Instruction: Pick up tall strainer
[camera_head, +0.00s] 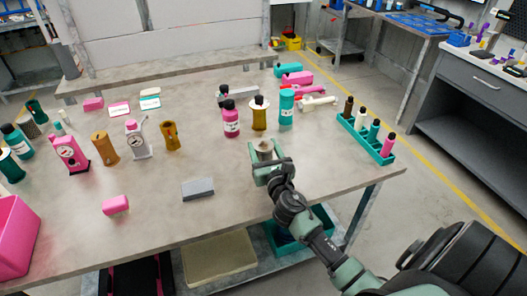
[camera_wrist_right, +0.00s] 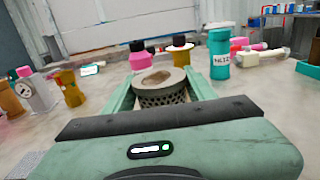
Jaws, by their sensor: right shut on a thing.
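The strainer (camera_wrist_right: 160,88) is a grey cup with a beige rim and perforated sides. In the right wrist view it sits between the two green fingers of my right gripper (camera_wrist_right: 162,97), which is shut on it. In the head view the strainer (camera_head: 265,147) shows at the tip of my right gripper (camera_head: 268,164), over the front right part of the table. I cannot tell whether its base touches the tabletop, as the gripper hides its lower part. My left gripper is not in view.
Pink (camera_head: 231,119), dark yellow (camera_head: 259,113) and teal (camera_head: 287,104) bottles stand just behind the strainer. A teal rack (camera_head: 364,138) with several bottles is to the right. A grey block (camera_head: 198,189) lies to the left on the table (camera_head: 160,215), with bare surface around it.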

